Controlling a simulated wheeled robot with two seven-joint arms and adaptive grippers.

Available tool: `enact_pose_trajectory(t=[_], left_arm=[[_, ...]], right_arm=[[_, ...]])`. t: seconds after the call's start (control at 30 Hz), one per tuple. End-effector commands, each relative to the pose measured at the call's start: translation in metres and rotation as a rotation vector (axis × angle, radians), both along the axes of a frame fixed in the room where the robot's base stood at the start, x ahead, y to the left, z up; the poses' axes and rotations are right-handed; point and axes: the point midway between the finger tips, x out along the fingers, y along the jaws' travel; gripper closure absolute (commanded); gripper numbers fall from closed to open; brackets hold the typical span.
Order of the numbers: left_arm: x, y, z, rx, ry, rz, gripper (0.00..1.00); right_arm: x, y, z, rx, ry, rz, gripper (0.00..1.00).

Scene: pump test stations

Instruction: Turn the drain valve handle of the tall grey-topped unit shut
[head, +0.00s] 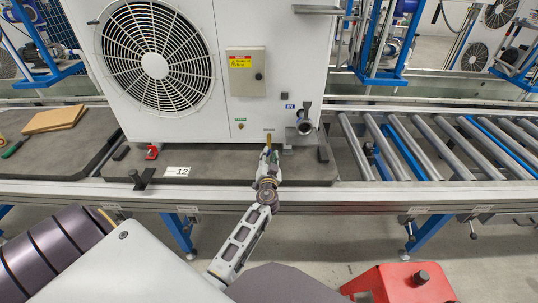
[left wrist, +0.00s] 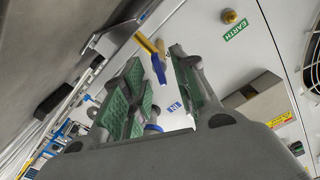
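The unit is a large white cabinet (head: 235,105) with a round fan grille; its top is out of view. At its lower front, a small valve with a yellow part and a blue handle end (left wrist: 158,68) shows in the left wrist view. In the head view, its yellow part (head: 268,141) shows just above my gripper. My left gripper (head: 268,158) is low in front of the cabinet. In the left wrist view, its green-padded fingers (left wrist: 156,62) stand apart, with the blue end between or just beyond them; contact cannot be told. My right gripper is not in view.
A grey pipe elbow (head: 303,125) is right of the valve. A yellow-labelled box (head: 245,72) and a green EARTH label (left wrist: 235,31) are on the cabinet. A red clip (head: 152,152) and a 12 tag (head: 177,171) are left. Rollers (head: 440,145) lie right.

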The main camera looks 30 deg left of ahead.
Motion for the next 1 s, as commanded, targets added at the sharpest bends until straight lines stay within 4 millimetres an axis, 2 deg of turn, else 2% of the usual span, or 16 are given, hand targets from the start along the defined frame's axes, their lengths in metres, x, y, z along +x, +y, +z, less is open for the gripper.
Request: enact_pose_trajectory(t=[0.2, 0.57, 0.8, 1.0], left_arm=[[0.0092, 0.0055, 0.0003, -0.001, -0.001, 0.000, 0.71], [0.0107, 0.0065, 0.0000, -0.001, 0.000, 0.000, 0.71], [0.0106, 0.0065, 0.0000, -0.001, 0.000, 0.000, 1.00], [0.0106, 0.0064, 0.0000, -0.001, 0.000, 0.000, 1.00]], right_arm=[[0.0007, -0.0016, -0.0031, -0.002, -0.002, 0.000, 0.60], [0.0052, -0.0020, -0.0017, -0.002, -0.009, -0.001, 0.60], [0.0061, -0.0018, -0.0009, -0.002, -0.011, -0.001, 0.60], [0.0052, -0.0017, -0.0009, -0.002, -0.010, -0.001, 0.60]])
